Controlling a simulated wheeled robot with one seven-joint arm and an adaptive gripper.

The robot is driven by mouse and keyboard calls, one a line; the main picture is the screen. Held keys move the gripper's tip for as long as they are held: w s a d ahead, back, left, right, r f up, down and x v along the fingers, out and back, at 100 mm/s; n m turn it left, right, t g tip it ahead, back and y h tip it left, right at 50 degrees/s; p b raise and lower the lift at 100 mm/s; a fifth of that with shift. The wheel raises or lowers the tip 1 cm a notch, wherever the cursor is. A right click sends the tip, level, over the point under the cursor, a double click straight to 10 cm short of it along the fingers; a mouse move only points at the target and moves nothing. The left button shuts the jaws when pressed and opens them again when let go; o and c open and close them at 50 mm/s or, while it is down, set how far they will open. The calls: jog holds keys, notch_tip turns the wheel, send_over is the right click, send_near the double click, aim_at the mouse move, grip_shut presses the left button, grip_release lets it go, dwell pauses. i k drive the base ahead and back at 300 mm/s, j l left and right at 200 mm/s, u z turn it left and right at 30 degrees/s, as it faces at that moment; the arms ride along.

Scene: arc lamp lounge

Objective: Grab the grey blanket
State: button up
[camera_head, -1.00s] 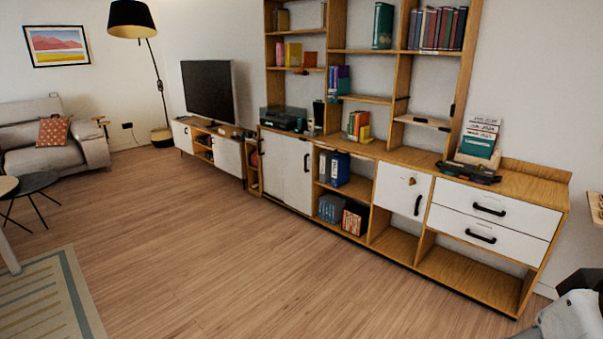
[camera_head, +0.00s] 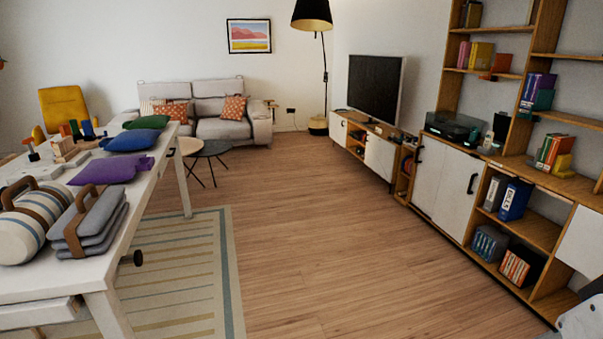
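A folded grey blanket (camera_head: 92,226) lies near the front right corner of a long white table (camera_head: 128,242) at the left. A brown strap with a handle goes around it. A striped cream and blue roll (camera_head: 24,232) with brown straps lies next to it on the left. My gripper is not in view; only a piece of what looks like my arm shows at the lower right edge, well away from the table.
Purple, blue and green cloth bundles and wooden pieces lie farther back on the table. A striped rug (camera_head: 185,275) lies beside it. Bare wooden floor (camera_head: 320,240) is open between the table and the shelf unit (camera_head: 450,190). A sofa (camera_head: 210,105) stands at the back.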

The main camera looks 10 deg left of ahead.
aim_at(89, 227)
jog(key=i+j+u, duration=0.1)
jog(key=i+u, duration=0.55)
jog(key=i, duration=0.2)
jog(key=i+l+u, duration=0.1)
jog(key=i+u, duration=0.25)
jog(key=i+l+u, duration=0.1)
jog(key=i+u, duration=0.35)
jog(key=i+l+u, duration=0.25)
jog(key=u, duration=0.25)
jog(key=i+l+u, duration=0.65)
jog(key=l+u, duration=0.25)
jog(key=i+l+u, duration=0.25)
jog(key=l+u, duration=0.2)
jog(key=l, duration=0.3)
